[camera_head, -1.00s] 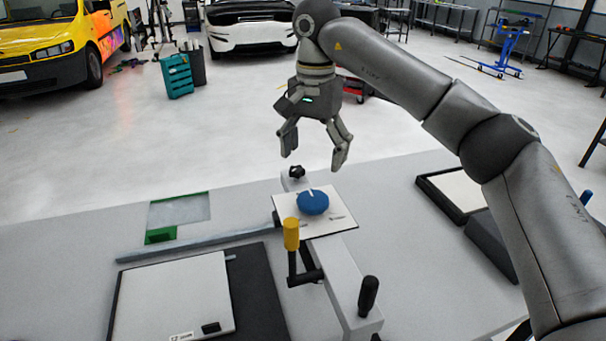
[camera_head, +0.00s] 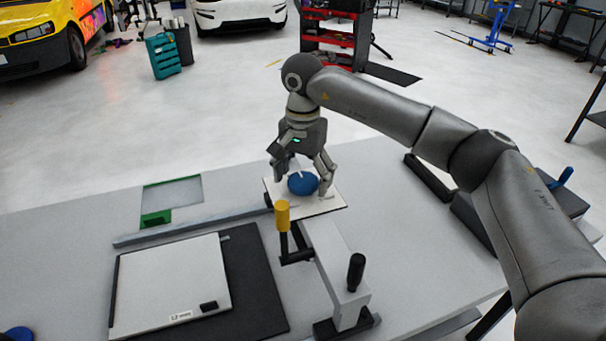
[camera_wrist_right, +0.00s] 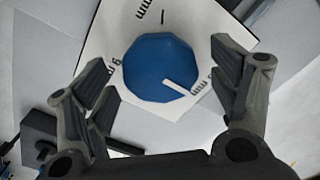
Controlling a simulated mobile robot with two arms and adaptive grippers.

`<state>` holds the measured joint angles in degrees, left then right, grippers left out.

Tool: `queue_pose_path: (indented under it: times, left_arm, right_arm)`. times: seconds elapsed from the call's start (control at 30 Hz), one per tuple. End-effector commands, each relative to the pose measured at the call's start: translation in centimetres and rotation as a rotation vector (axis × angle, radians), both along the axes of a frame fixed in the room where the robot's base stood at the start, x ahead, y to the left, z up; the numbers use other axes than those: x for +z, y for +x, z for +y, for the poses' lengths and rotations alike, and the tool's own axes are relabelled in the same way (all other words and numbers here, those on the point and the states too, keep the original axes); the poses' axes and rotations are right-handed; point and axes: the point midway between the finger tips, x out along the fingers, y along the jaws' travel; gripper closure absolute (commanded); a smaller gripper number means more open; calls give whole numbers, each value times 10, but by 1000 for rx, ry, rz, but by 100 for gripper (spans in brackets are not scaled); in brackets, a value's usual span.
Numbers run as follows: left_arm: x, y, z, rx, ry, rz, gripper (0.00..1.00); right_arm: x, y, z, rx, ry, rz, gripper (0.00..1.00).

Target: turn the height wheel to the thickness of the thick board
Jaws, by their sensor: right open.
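The blue height wheel (camera_head: 303,183) sits on a white scale plate (camera_head: 328,205) on top of the machine. It has a white pointer line on it. My right gripper (camera_head: 298,187) is open above the wheel, with its fingers on either side of it. In the right wrist view the wheel (camera_wrist_right: 161,68) lies between the open fingers, apart from both, and its pointer aims toward the lower right, near a printed mm mark. The board (camera_head: 170,285) with a "12 mm" label lies on a black mat at the left. My left gripper is not in view.
A yellow-handled crank (camera_head: 283,215) and a black handle (camera_head: 356,272) stand in front of the plate. A long grey bar (camera_head: 190,226) and a green-edged sheet (camera_head: 172,193) lie to the left. Dark trays (camera_head: 480,222) sit at the right.

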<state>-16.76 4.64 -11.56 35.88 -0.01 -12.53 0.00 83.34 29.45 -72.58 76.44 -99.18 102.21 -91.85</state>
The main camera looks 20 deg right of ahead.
Motion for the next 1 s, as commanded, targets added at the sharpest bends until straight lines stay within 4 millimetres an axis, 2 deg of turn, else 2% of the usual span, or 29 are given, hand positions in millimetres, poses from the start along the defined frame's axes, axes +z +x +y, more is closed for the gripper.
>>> queue_pose_path:
  times: [0.13,0.47,0.77,1.0]
  left_arm:
    - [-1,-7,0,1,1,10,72]
    - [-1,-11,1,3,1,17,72]
    - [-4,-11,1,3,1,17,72]
    - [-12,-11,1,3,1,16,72]
  right_arm:
    - [0,0,0,0,-1,1,21]
    - [0,0,0,0,-1,1,64]
    - [0,0,0,-36,0,0,64]
    - [-1,0,0,-169,0,1,64]
